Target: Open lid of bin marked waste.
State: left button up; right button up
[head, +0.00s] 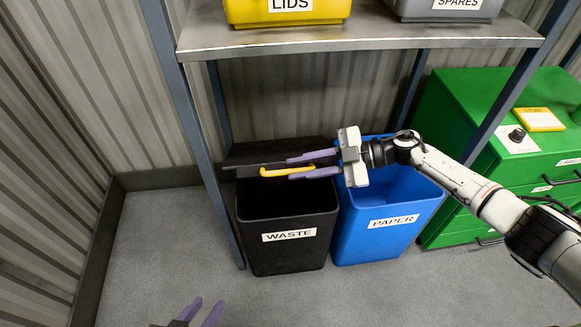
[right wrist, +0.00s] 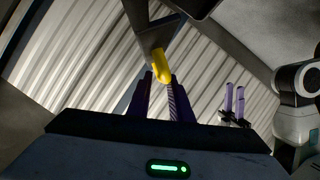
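The black waste bin (head: 290,255) stands on the floor with a white "WASTE" label. Its dark lid (head: 245,156) is raised at the back, and the dark opening shows in front of it. A yellow handle (head: 272,172) runs along the lid's edge. My right gripper (head: 288,168) reaches in from the right, its purple fingers apart on either side of the handle's right part. In the right wrist view the yellow handle (right wrist: 161,66) lies between the fingertips; firm contact is not visible. My left gripper (head: 205,312) is open and empty at the bottom, low and away from the bin.
A blue paper bin (head: 385,245) stands close to the right, under my right arm. A metal shelf (head: 360,38) with a yellow lids bin (head: 290,8) and a grey spares bin (head: 440,12) is above. Green drawers (head: 460,120) stand at right. Floor at left is clear.

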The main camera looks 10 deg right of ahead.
aim_at(332, 162)
pick_arm(q)
jog(key=shift+r, duration=0.15)
pick_arm(e)
jog(key=v, duration=0.7)
jog(key=shift+d, duration=0.15)
jog(key=shift+s, duration=0.1)
